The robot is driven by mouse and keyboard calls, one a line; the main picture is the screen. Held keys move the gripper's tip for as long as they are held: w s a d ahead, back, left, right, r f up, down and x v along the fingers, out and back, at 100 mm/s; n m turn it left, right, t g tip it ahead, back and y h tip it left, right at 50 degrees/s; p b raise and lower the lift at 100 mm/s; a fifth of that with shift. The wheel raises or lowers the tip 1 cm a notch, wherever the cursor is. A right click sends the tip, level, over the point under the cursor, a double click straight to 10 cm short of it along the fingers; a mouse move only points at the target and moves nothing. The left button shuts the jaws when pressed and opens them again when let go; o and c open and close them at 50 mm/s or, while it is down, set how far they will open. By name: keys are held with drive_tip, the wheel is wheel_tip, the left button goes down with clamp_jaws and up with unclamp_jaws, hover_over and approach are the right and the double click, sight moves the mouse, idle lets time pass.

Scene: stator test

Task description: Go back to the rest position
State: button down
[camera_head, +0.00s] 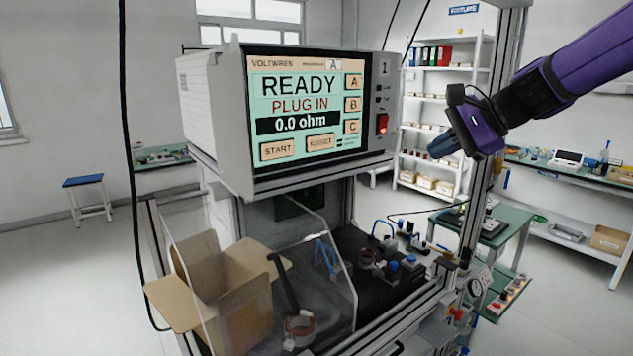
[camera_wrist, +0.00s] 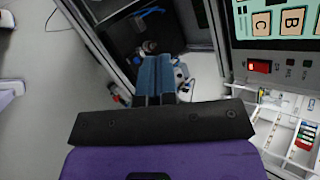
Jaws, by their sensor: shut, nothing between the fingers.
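My gripper (camera_head: 443,146) is raised at the right of the tester in the head view, in front of the white shelf. In the wrist view its two blue fingers (camera_wrist: 156,80) lie side by side, shut with nothing between them. The tester (camera_head: 290,110) has a lit screen reading READY, PLUG IN and 0.0 ohm, with START and RESET buttons. Its red switch (camera_head: 382,123) also shows in the wrist view (camera_wrist: 259,66). My gripper is apart from the tester and the bench below it.
Below the tester, a black fixture bed (camera_head: 350,245) carries blue-handled clamps. A cardboard box (camera_head: 222,285) stands at the lower left beside a clear panel and a copper-coloured ring (camera_head: 299,325). A metal post (camera_head: 490,130) stands close to my gripper. Open floor (camera_head: 80,270) lies at the left.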

drive_tip(key=s+d+f+n+h, duration=0.1)
drive_tip(key=s+n, duration=0.3)
drive_tip(key=s, duration=0.4)
drive_tip(key=s+d+f+n+h, duration=0.2)
drive_tip(key=s+d+n+h, duration=0.2)
drive_tip(key=s, duration=0.5)
drive_tip(key=s+d+f+n+h, duration=0.2)
drive_tip(key=s+d+n+h, duration=0.1)
drive_tip(key=s, duration=0.6)
drive_tip(key=shift+f+n+g, duration=0.15)
drive_tip(key=shift+n+g, duration=0.15)
drive_tip(key=shift+n, duration=0.4)
